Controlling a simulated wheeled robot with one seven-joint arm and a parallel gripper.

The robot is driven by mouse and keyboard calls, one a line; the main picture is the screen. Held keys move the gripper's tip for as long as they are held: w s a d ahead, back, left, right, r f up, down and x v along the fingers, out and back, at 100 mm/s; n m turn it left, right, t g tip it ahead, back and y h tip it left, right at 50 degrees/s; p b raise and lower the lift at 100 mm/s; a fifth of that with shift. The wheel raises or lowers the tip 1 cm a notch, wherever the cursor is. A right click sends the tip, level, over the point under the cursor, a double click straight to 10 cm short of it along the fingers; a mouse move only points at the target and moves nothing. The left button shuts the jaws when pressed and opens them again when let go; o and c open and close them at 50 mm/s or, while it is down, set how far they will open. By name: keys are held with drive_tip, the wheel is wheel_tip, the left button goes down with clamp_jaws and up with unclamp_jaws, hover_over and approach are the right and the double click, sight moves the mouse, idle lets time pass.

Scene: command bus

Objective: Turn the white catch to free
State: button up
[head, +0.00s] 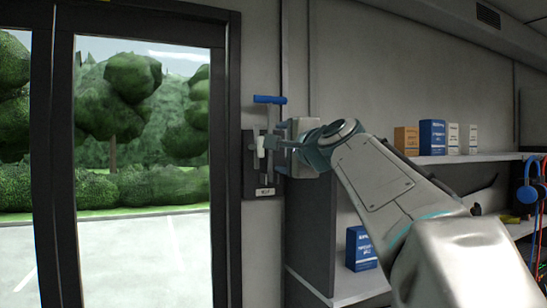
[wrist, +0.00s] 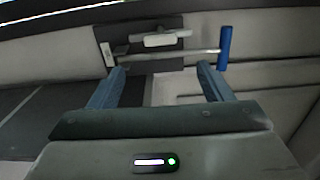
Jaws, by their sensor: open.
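The white catch (wrist: 160,41) sits on a dark plate (wrist: 140,25) in the wrist view, its long side roughly along a silver bar (wrist: 180,54). In the head view the catch (head: 260,147) stands about upright on the plate (head: 249,176), partly covered by my gripper. A blue handle (head: 269,99) tops the bar; it is at the right in the wrist view (wrist: 224,47). My gripper (wrist: 160,76) is open, with its two blue fingers spread and nothing between them. It points at the plate; in the head view (head: 272,144) its tips are close to the catch. I cannot tell whether they touch anything.
A glazed door with a dark frame (head: 233,230) is left of the plate. A shelf (head: 480,156) with several boxes and a lower shelf with a blue box (head: 360,248) are at the right. Blue headphones (head: 528,180) hang at the far right.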

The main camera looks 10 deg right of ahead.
drive_tip(key=shift+s+d, duration=0.15)
drive_tip(key=shift+s, duration=0.55)
drive_tip(key=shift+s+d, duration=0.15)
drive_tip(key=shift+s, duration=0.55)
drive_tip(key=s+a+f+n+g, duration=0.2)
drive_tip(key=s+f+n+g, duration=0.15)
drive_tip(key=f, duration=0.85)
drive_tip(key=s+a+f+n+g+h, duration=0.1)
drive_tip(key=s+f+n+g, duration=0.3)
drive_tip(key=f, duration=0.7)
drive_tip(key=s+a+f+n+g, duration=0.25)
drive_tip(key=s+f, duration=0.35)
drive_tip(key=f, duration=0.6)
drive_tip(key=s+d+f+n+g+h, duration=0.2)
drive_tip(key=s+f+n+g, duration=0.2)
drive_tip(key=s+f, duration=0.8)
wheel_tip(320, 180, down, 2)
drive_tip(key=shift+d+n, duration=0.15)
drive_tip(key=shift+n, duration=0.95)
